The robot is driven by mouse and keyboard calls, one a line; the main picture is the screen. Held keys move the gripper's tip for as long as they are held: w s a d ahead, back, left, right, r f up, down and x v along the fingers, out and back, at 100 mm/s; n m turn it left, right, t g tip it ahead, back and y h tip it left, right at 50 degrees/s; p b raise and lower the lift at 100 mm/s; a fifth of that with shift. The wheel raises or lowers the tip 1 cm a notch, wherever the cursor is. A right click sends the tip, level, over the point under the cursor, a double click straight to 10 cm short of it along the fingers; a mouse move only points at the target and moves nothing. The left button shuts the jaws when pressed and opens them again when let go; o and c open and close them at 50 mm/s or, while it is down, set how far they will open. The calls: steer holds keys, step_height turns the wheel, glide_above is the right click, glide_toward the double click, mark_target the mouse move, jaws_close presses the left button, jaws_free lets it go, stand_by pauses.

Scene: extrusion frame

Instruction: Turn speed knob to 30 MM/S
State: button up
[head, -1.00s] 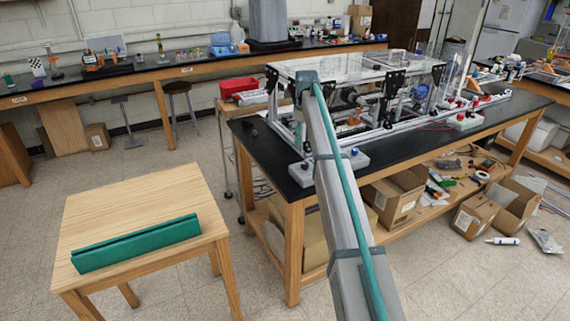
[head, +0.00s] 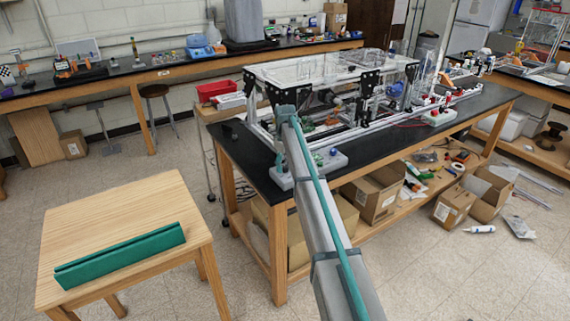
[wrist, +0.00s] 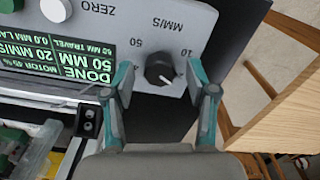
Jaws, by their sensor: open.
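The black speed knob (wrist: 160,70) with a white pointer is on a grey panel (wrist: 100,35), seen upside down in the wrist view. The pointer points to the lower right of the picture. Marks 50, 10 and MM/S lie around the knob. The lit display (wrist: 62,72) reads DONE, 50 MM and 20 MM/S. My gripper (wrist: 162,76) is open, its two fingers apart on either side of the knob. Contact with the knob cannot be told. In the head view my arm's end hides the gripper, near a grey control box (head: 332,162) on the bench.
The extrusion frame (head: 330,75) stands on the black bench (head: 262,160) close behind my arm's end. Floor is open between table and bench.

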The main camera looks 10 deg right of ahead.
jaws_close()
stand_by(0.3)
steer(key=m+b, duration=0.1)
steer(key=m, duration=0.4)
steer(key=shift+b, duration=0.35)
steer(key=m+b, duration=0.1)
steer(key=m, duration=0.5)
steer(key=shift+m, duration=0.4)
jaws_free()
